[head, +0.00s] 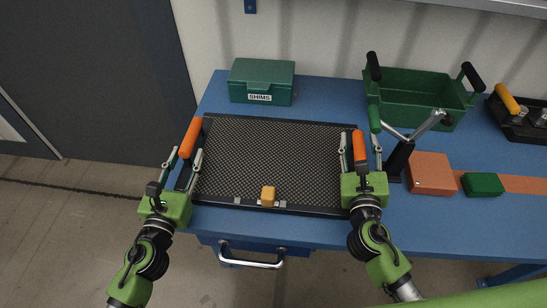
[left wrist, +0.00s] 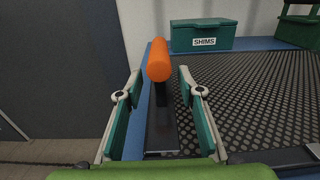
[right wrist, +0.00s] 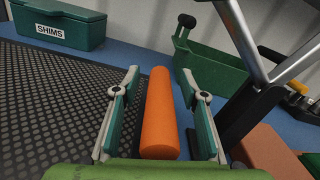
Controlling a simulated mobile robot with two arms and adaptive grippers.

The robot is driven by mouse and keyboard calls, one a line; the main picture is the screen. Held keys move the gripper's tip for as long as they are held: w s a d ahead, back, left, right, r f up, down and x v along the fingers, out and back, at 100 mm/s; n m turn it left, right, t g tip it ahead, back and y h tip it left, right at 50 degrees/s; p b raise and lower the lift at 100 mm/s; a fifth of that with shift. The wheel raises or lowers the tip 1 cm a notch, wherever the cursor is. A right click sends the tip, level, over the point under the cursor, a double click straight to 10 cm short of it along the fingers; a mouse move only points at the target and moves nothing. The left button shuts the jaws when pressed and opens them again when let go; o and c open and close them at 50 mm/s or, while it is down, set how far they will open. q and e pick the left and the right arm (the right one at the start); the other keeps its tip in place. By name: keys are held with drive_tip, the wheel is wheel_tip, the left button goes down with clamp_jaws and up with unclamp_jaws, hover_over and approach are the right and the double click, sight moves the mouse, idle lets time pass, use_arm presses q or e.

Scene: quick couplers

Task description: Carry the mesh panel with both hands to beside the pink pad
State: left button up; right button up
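The black mesh panel (head: 270,155) lies flat on the blue table, with an orange handle at its left end (head: 190,138) and another at its right end (head: 360,142). My left gripper (head: 184,158) is open, its fingers on either side of the left handle; gaps show in the left wrist view (left wrist: 159,85). My right gripper (head: 359,152) is open around the right handle, with gaps beside it in the right wrist view (right wrist: 160,85). A salmon-pink block (head: 432,172) and a salmon strip (head: 525,184) lie right of the panel; I cannot tell which is the pink pad.
A small yellow-orange block (head: 268,195) sits at the panel's front edge. A green SHIMS box (head: 262,80) stands behind. A green crate (head: 415,98), a metal-armed stand (head: 400,155), a green block (head: 482,184) and a black tray (head: 520,125) stand to the right.

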sight(183, 149)
use_arm(q)
clamp_jaws()
use_arm(e)
clamp_jaws()
use_arm(q)
drive_tip(key=shift+w+r, duration=0.1)
drive_tip(key=shift+r, duration=0.25)
use_arm(e)
drive_tip(key=shift+w+r, duration=0.1)
drive_tip(key=shift+r, duration=0.2)
